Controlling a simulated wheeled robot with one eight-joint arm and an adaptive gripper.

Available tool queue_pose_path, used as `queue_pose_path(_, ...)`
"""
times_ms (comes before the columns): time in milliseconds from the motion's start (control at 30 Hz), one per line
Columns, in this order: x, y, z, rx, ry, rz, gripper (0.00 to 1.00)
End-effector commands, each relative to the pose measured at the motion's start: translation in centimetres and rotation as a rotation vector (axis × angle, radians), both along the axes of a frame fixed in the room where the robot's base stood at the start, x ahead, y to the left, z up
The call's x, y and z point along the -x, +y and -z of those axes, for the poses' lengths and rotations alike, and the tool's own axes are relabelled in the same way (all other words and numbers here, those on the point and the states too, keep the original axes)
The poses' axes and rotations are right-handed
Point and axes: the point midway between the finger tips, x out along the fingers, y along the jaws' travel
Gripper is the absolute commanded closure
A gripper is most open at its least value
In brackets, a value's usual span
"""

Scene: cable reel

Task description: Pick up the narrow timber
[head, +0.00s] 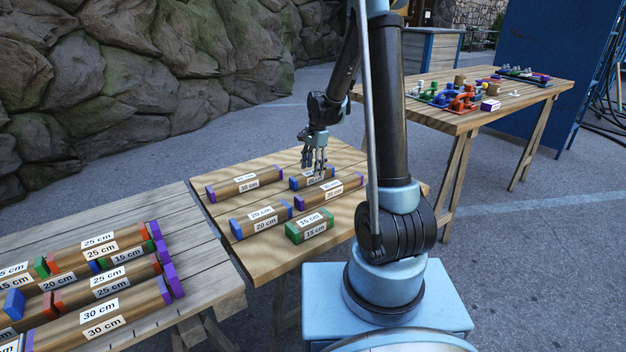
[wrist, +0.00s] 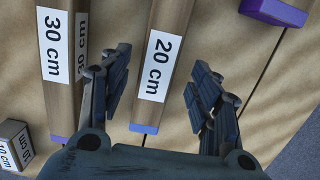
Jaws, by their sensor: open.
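My gripper (head: 316,162) is open and hangs low over the back of the middle table, above a timber with blue ends (head: 300,184). In the wrist view, my gripper's fingers (wrist: 160,75) stand apart on either side of a timber labelled 20 cm (wrist: 150,100) with a violet-blue end. Neither finger is clearly touching it. A timber labelled 30 cm (wrist: 60,100) lies just left of the left finger. The gripper partly hides the blue-ended timber in the head view. I cannot tell for sure which timber is the narrowest.
The middle table also bears purple-ended timbers (head: 245,183) (head: 330,190), another blue-ended timber (head: 262,220) and a short green-ended block (head: 310,226). A small 10 cm block (wrist: 12,148) is nearby. Another table (head: 215,290) with several timbers stands at left; a table with coloured parts (head: 540,88) stands at right.

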Motion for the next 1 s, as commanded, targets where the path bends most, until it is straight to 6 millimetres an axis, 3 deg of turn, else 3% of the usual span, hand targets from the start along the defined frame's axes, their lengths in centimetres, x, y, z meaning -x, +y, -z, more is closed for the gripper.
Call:
queue_pose_path(233,0.3,0.2,2.8,0.000,0.000,0.000,0.43)
queue_pose_path(567,0.3,0.3,3.3,0.000,0.000,0.000,0.43)
queue_pose_path(800,0.3,0.3,3.3,0.000,0.000,0.000,0.95)
queue_pose_path(1000,0.3,0.3,3.3,0.000,0.000,0.000,0.95)
